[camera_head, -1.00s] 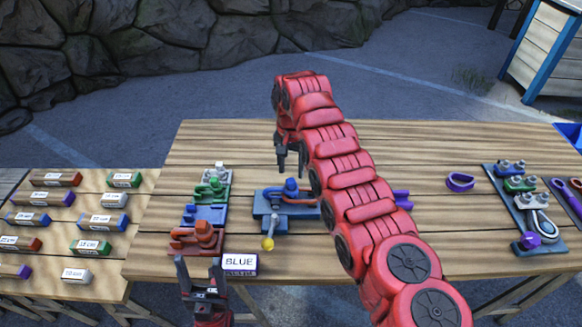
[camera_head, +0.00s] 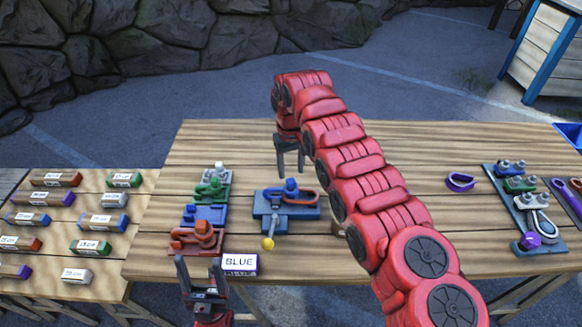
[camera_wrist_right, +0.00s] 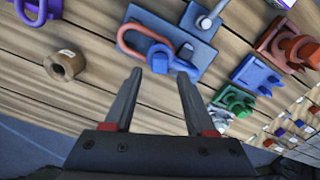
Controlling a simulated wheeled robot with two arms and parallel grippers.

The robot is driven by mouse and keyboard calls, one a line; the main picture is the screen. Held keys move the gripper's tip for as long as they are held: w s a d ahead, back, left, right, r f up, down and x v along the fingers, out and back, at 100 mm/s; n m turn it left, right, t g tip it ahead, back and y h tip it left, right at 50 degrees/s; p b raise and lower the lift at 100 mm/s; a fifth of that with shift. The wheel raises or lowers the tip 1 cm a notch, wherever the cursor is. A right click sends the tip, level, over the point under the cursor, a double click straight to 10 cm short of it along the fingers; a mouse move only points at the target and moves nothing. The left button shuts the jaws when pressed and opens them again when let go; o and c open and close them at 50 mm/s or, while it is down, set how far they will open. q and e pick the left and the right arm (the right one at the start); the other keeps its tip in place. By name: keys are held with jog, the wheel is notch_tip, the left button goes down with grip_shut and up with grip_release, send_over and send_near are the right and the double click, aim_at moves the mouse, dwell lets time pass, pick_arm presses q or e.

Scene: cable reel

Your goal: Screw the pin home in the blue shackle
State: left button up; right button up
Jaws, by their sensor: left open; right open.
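A blue fixture (camera_head: 262,208) stands mid-table in the head view. On it are a blue block-like pin head (camera_head: 291,186) and a red-orange loop (camera_head: 310,194). In the right wrist view, the blue pin head (camera_wrist_right: 159,56) sits against the red loop (camera_wrist_right: 122,38) on the blue plate (camera_wrist_right: 200,52). My right gripper (camera_head: 291,172) is open and empty above the fixture; its fingers (camera_wrist_right: 160,74) straddle the pin head's line of sight, and I cannot tell their height above it. My left gripper (camera_head: 200,262) is open and empty at the front edge. The pin's thread is hidden.
A "BLUE" sign (camera_head: 240,262) stands at the front edge. A yellow knob (camera_head: 268,243) projects from the fixture. Left are green (camera_head: 212,190), blue (camera_head: 205,214) and orange (camera_head: 203,234) pieces. A tan spool (camera_wrist_right: 65,65) lies nearby. A purple loop (camera_head: 460,181) lies right.

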aim_at(291, 181)
jog(key=shift+f, duration=0.1)
jog(key=shift+f+b, duration=1.15)
jog(key=shift+f, duration=1.05)
grip_shut()
jog(key=shift+m, duration=0.3)
